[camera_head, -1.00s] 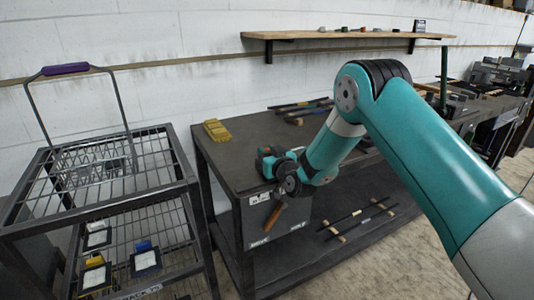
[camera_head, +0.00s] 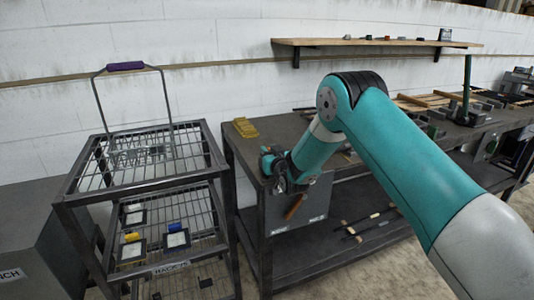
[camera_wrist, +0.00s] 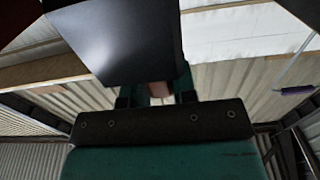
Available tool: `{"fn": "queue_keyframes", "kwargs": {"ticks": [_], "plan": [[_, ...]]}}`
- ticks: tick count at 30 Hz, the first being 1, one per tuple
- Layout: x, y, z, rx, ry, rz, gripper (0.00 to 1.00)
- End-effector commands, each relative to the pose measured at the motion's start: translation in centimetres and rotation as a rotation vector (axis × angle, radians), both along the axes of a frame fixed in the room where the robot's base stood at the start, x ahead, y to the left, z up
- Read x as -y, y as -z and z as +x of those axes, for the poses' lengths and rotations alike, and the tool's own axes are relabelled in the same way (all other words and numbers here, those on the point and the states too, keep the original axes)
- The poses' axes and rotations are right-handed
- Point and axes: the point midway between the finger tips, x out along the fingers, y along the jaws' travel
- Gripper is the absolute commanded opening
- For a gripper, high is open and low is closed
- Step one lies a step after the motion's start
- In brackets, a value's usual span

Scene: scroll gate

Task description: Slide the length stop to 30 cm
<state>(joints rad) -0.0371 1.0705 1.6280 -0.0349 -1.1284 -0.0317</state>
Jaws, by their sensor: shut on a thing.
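My gripper (camera_head: 289,196) is in front of the near left end of the dark workbench (camera_head: 330,155), by a grey panel (camera_head: 315,203) with white labels. It is shut on a brown handle (camera_head: 294,207), which hangs tilted below it. In the wrist view, my gripper (camera_wrist: 156,97) has a reddish-brown piece between its two dark fingers. A dark, smooth box-like surface (camera_wrist: 120,50) fills the upper middle of that view and hides what lies behind. I cannot make out the length stop or a centimetre scale in either view.
A wire rack (camera_head: 150,180) with a purple-handled basket (camera_head: 125,67) stands left of the bench. A yellow block (camera_head: 246,128) lies on the bench's back left corner. A wooden shelf (camera_head: 375,42) is on the wall. Dark bars (camera_head: 365,220) lie on the lower shelf.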

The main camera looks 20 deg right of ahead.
Motion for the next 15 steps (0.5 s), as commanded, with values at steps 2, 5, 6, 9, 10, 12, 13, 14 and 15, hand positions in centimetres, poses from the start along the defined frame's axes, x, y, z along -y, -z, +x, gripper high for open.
{"fn": "queue_keyframes", "kwargs": {"ticks": [2,5,6,9,10,12,13,14,15], "plan": [[0.02,0.1,-0.08,-0.002,0.0,0.001,0.0],[0.08,0.1,-0.09,-0.002,0.001,0.001,0.0],[0.12,0.1,-0.09,-0.002,0.001,0.001,0.32],[0.2,0.08,-0.08,-0.002,0.002,0.0,0.51],[0.22,0.07,-0.08,-0.001,0.002,0.0,0.51],[0.35,0.06,-0.07,-0.001,0.004,0.0,0.51],[0.38,0.06,-0.07,-0.001,0.004,0.0,0.51],[0.39,0.05,-0.07,-0.001,0.004,0.0,0.51],[0.39,0.05,-0.07,-0.001,0.004,0.0,0.51]]}}
